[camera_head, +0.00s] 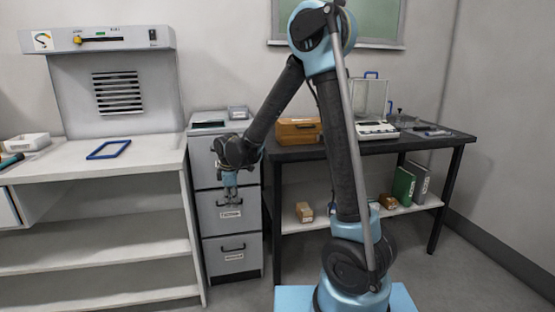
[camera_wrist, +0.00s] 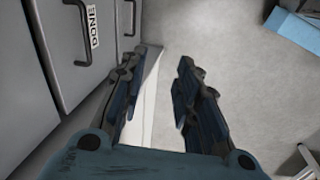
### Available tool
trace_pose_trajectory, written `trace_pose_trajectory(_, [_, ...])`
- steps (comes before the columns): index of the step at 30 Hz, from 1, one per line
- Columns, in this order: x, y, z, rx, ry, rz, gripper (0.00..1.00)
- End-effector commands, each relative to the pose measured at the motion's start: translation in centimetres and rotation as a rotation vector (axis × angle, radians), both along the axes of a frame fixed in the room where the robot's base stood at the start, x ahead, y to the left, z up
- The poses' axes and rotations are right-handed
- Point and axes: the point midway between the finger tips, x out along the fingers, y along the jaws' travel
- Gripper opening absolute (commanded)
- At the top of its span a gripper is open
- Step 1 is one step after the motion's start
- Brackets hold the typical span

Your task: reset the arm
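My arm rises in the middle of the head view and bends down to the left. My gripper (camera_head: 230,192) hangs pointing down in front of the grey drawer cabinet (camera_head: 231,258). In the wrist view my gripper (camera_wrist: 158,95) has its two blue fingers spread apart, with nothing between them but floor and a pale strip. The cabinet's drawer fronts and a label reading "DONE" show at the left of the wrist view. The gripper is apart from the drawers as far as I can see.
A white bench (camera_head: 70,172) with a blue frame (camera_head: 108,150) stands left. A dark-topped table (camera_head: 425,145) at right bears an orange-brown case (camera_head: 298,131) and a balance (camera_head: 376,131). Binders (camera_head: 403,187) stand on its lower shelf. Floor between bench and table is mostly taken by the cabinet.

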Motion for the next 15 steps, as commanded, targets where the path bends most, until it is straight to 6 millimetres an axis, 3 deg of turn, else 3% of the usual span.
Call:
trace_pose_trajectory(5, [-0.3,-3.4,1.9,0.014,0.004,-0.095,0.3])
trace_pose_trajectory(15, [-2.4,-12.9,6.4,0.057,0.014,-0.379,0.3])
